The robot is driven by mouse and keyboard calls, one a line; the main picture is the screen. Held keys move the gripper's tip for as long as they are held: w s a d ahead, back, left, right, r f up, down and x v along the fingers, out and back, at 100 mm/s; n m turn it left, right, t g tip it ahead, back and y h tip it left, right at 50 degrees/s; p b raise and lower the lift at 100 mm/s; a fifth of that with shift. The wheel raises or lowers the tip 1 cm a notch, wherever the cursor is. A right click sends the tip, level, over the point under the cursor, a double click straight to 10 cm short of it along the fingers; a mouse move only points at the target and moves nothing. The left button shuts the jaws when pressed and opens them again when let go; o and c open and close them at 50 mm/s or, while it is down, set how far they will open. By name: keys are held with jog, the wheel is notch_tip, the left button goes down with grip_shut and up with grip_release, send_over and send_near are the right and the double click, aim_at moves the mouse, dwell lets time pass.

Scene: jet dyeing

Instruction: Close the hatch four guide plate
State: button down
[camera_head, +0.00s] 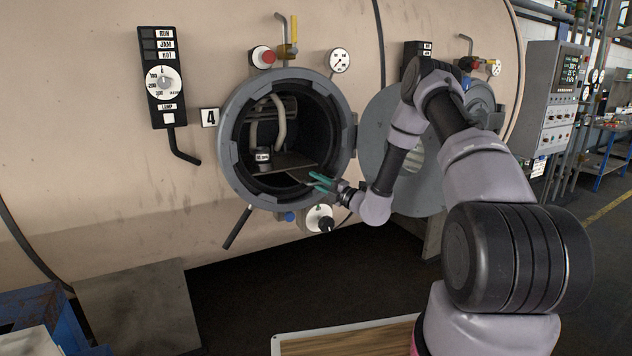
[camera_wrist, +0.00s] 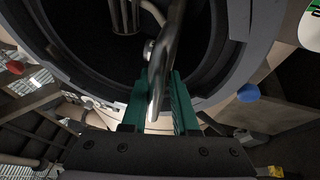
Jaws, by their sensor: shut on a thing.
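Hatch four's round grey ring (camera_head: 228,150) is open, beside the number 4 label (camera_head: 209,117). Inside its dark mouth, a flat grey-brown guide plate (camera_head: 280,161) lies roughly level, with a narrower part reaching toward the lower right of the opening. My gripper (camera_head: 322,182), with green fingers, is at that lower right rim. In the wrist view my gripper (camera_wrist: 160,78) is shut on a shiny metal bar or edge (camera_wrist: 168,50), which appears to belong to the guide plate. The exact join is hidden.
The round hatch door (camera_head: 376,135) stands swung open to the right, partly behind my arm. A white dial with a black knob (camera_head: 319,218) and a blue knob (camera_head: 289,216) sit below the ring. A gauge (camera_head: 340,61) and red knob (camera_head: 263,57) are above.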

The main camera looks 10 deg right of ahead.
jog(key=shift+w+r, duration=0.1)
jog(key=shift+r, duration=0.25)
dwell(0.4)
